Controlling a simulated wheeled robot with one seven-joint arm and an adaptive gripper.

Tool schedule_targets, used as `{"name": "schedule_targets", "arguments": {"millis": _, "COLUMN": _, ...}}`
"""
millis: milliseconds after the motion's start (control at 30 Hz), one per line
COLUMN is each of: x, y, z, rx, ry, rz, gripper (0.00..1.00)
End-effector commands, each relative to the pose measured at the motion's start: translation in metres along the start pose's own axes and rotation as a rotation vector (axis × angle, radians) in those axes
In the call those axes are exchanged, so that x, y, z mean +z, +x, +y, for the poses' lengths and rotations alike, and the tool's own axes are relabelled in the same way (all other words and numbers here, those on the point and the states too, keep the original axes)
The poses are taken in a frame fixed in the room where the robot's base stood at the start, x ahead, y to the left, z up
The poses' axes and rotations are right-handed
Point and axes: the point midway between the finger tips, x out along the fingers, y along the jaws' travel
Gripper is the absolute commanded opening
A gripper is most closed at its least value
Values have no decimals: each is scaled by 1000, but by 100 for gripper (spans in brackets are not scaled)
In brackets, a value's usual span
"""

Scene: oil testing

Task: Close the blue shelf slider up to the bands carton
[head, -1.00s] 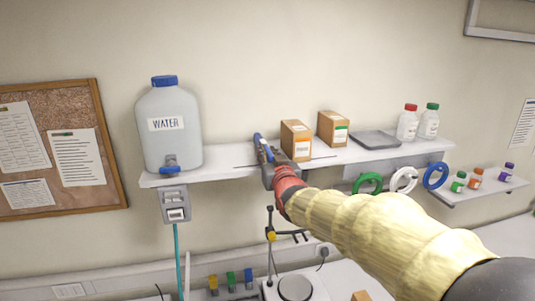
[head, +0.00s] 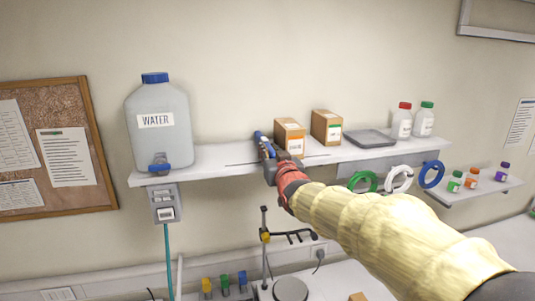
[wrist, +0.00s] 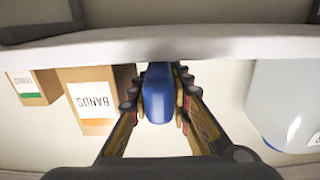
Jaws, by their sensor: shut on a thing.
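The blue slider (head: 262,143) stands upright on the white wall shelf, left of the bands carton (head: 291,137). In the wrist view, the blue slider (wrist: 157,92) is between my fingers, and the brown carton (wrist: 88,98) lettered BANDS is at its left. My gripper (head: 268,158) reaches the shelf's front edge and is shut on the slider; it also shows in the wrist view (wrist: 158,105). The slider is very near the carton's side. One finger hides part of the space between them, so I cannot tell if they touch.
The white shelf (head: 215,160) also holds a water jug (head: 158,130) at the left, a second carton (head: 326,127), a grey tray (head: 370,138) and two bottles at the right. Coloured rings hang below its right part. The shelf is clear between jug and slider.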

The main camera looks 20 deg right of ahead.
Motion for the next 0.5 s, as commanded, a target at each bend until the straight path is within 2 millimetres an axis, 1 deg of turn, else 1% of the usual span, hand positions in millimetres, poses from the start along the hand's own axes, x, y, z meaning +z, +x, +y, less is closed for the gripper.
{"name": "schedule_targets", "arguments": {"millis": 67, "x": 0, "y": 0, "z": -1, "rx": -1, "ry": -1, "rz": 0, "gripper": 0}}
{"name": "schedule_targets", "arguments": {"millis": 100, "x": 0, "y": 0, "z": -1, "rx": -1, "ry": -1, "rz": 0, "gripper": 21}}
{"name": "schedule_targets", "arguments": {"millis": 400, "x": 0, "y": 0, "z": -1, "rx": -1, "ry": -1, "rz": 0, "gripper": 38}}
{"name": "schedule_targets", "arguments": {"millis": 500, "x": 0, "y": 0, "z": -1, "rx": -1, "ry": -1, "rz": 0, "gripper": 38}}
